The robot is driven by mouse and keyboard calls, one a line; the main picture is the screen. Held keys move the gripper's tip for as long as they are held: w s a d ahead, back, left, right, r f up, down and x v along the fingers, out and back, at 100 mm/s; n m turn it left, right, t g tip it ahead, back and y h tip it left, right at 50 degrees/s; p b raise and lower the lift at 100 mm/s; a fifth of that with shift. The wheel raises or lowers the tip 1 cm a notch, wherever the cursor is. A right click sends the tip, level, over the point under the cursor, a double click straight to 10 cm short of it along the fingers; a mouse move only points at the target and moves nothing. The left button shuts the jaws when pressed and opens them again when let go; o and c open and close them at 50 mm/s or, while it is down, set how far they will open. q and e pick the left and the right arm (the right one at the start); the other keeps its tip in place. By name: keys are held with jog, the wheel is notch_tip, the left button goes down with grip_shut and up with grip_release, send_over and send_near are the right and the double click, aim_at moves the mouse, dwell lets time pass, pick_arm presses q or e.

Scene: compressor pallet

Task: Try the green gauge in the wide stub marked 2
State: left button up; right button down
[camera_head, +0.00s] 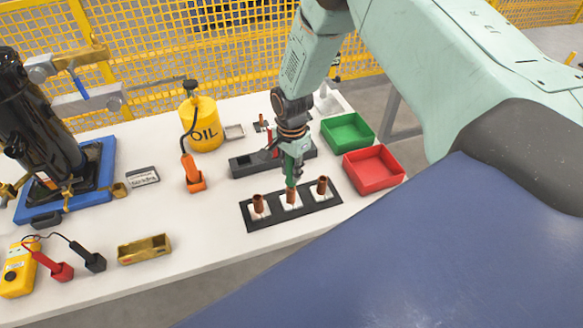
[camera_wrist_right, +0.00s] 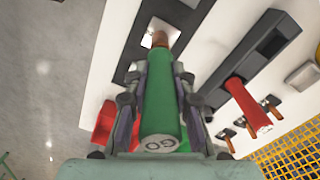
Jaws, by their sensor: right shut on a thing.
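My right gripper (camera_head: 291,160) is shut on the green gauge (camera_head: 289,171), over the middle of three copper stubs. In the right wrist view the green gauge (camera_wrist_right: 161,105) lies between the fingers (camera_wrist_right: 160,90), and its near end reads "GO". Its far end meets the middle copper stub (camera_head: 291,196); I cannot tell whether it is inside. The left stub (camera_head: 258,204) and right stub (camera_head: 322,187) stand upright on the same black strip (camera_head: 278,222). The stub marks cannot be read. My left gripper is not in view.
Behind is a dark holder (camera_head: 243,167) with a red gauge (camera_wrist_right: 248,106). A green tray (camera_head: 347,132) and red tray (camera_head: 374,166) stand right. A yellow oil can (camera_head: 200,124), brass box (camera_head: 144,249) and blue pallet (camera_head: 98,185) are left. The front table is clear.

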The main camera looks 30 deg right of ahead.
aim_at(291, 160)
jog(key=shift+f+b, duration=0.75)
jog(key=shift+f, duration=0.6)
jog(key=shift+s, duration=0.1)
dwell(1.7)
jog(key=shift+r+p, duration=1.95)
jog(key=shift+p, duration=0.2)
jog(key=shift+r+p, duration=1.1)
jog(key=shift+r, duration=0.1)
notch_tip(291, 160, up, 4)
jog(key=p, duration=0.4)
jog(key=shift+a, duration=0.1)
